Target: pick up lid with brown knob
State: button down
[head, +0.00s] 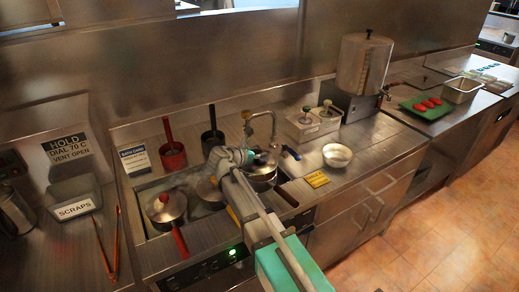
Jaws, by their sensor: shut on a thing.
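My gripper (258,158) is above a steel pan (264,180) with a dark brown handle (287,197), at the middle of the hob area. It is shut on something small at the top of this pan. This looks like the lid with the brown knob, but the gripper and arm hide the knob and most of the lid. I cannot tell whether the lid is clear of the rim. Another steel pan (167,214) to the left has a lid with a red knob (165,197) and a red handle (180,242).
Orange-brown tongs (105,245) lie left. The counter right of the bowl is clear.

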jog(key=s+r+p, duration=0.4)
jog(key=s+r, duration=0.1)
jog(key=s, duration=0.5)
jog(key=shift+a+r, duration=0.2)
jog(key=shift+a, duration=0.2)
jog(key=shift+s+a, duration=0.1)
jog(key=shift+s, duration=0.05)
